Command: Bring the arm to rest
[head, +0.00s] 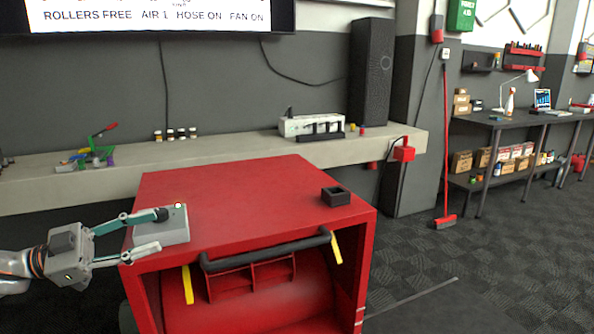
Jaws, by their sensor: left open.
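My left gripper (152,231) comes in from the left, with its fingers spread apart and nothing between them that I can make out. Its fingertips are at the left end of the red dyno cabinet (255,190), over or beside a grey box (176,226) on the cabinet top. A small round light-coloured knob or lamp (178,206) shows on the box near the upper fingertip. I cannot tell whether the fingertips touch the box. My right gripper is not in view.
A small black open holder (336,196) stands on the cabinet's right side. A black bar handle (265,250) runs along its front, above an open bay with a red roller. A pale ledge (230,150) lies behind. The cabinet top's middle is clear.

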